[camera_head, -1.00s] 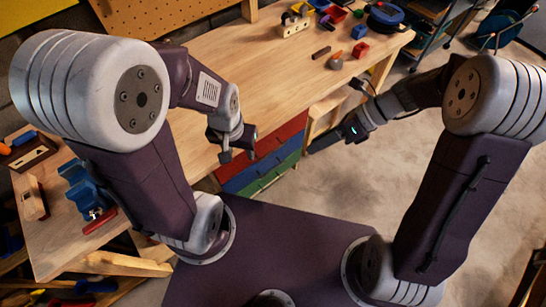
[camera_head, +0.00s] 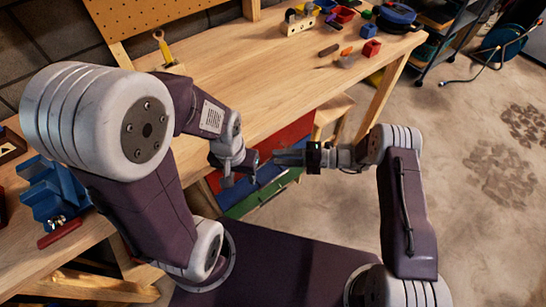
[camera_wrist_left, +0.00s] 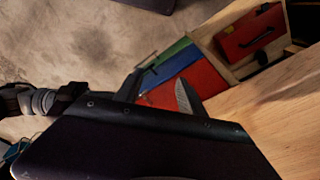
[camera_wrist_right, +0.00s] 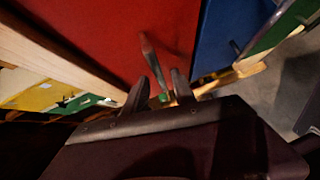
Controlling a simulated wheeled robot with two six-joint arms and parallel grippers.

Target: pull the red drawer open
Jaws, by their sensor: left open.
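The red drawer (camera_head: 290,136) is under the workbench, above a blue and a green drawer, partly hidden by my arms in the head view. Its red front (camera_wrist_right: 110,30) fills the upper part of the right wrist view, with a bar handle (camera_wrist_right: 150,58) standing off it. My right gripper (camera_wrist_right: 160,78) is open, its fingers apart, with the handle's end appearing between them; contact cannot be told. My left gripper (camera_head: 241,178) is open and empty in front of the drawers, close to my right gripper (camera_head: 280,157). The left wrist view also shows the red drawer (camera_wrist_left: 203,82).
The blue drawer (camera_wrist_right: 232,30) and green drawer (camera_head: 250,202) are stacked below. The workbench top (camera_head: 250,75) overhangs them, with toys at its far end. A blue vise (camera_head: 48,190) is at the left.

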